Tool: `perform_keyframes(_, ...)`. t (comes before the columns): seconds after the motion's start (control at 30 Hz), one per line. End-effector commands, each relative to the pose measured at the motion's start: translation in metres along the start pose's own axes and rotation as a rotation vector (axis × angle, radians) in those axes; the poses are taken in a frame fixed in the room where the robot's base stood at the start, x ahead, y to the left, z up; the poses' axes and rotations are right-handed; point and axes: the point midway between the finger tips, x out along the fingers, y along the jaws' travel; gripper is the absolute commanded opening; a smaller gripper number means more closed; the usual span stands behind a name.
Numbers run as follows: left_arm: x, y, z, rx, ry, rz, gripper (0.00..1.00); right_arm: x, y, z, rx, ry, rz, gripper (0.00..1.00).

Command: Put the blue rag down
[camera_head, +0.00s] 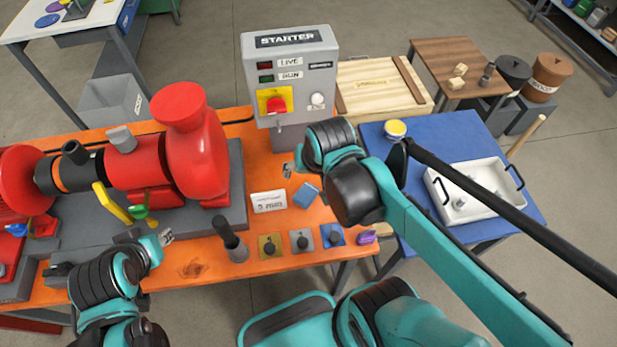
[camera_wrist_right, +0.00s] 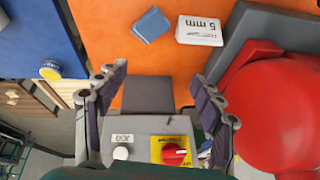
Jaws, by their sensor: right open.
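The blue rag (camera_head: 306,195) lies as a small folded square on the orange bench (camera_head: 200,262), right of the white "5 mm" card (camera_head: 268,201). It also shows in the right wrist view (camera_wrist_right: 151,25), flat and apart from the fingers. My right gripper (camera_wrist_right: 158,75) is open and empty, its fingers spread with the rag beyond their tips. In the head view my right gripper (camera_head: 288,170) is mostly hidden behind its wrist, below the starter box. My left gripper (camera_head: 166,238) is low over the bench's front left; its finger gap is too small to judge.
The grey starter box (camera_head: 290,75) with a red knob stands at the bench's back. The red pump (camera_head: 190,150) fills the left. Colored tags (camera_head: 302,241) line the front edge. A blue table (camera_head: 440,135) with a white tray (camera_head: 478,212) stands right.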

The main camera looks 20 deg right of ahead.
Motion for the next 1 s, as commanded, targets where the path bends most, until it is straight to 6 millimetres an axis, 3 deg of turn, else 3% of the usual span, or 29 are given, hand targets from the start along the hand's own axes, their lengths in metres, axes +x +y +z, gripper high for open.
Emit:
perform_keyframes(0.3, 0.000, 0.000, 0.000, 0.000, 0.000, 0.000, 0.34, -0.023, -0.001, 0.021, -0.329, 0.194, -0.050, 0.68)
perform_keyframes(0.67, 0.000, 0.000, 0.000, 0.000, 0.000, 0.000, 0.34, -0.025, -0.001, 0.022, -0.370, 0.220, -0.052, 0.68)
perform_keyframes(1.0, 0.031, 0.000, 0.022, 0.000, 0.000, 0.000, 0.34, 0.010, 0.004, 0.036, -0.369, 0.218, -0.052, 0.68)
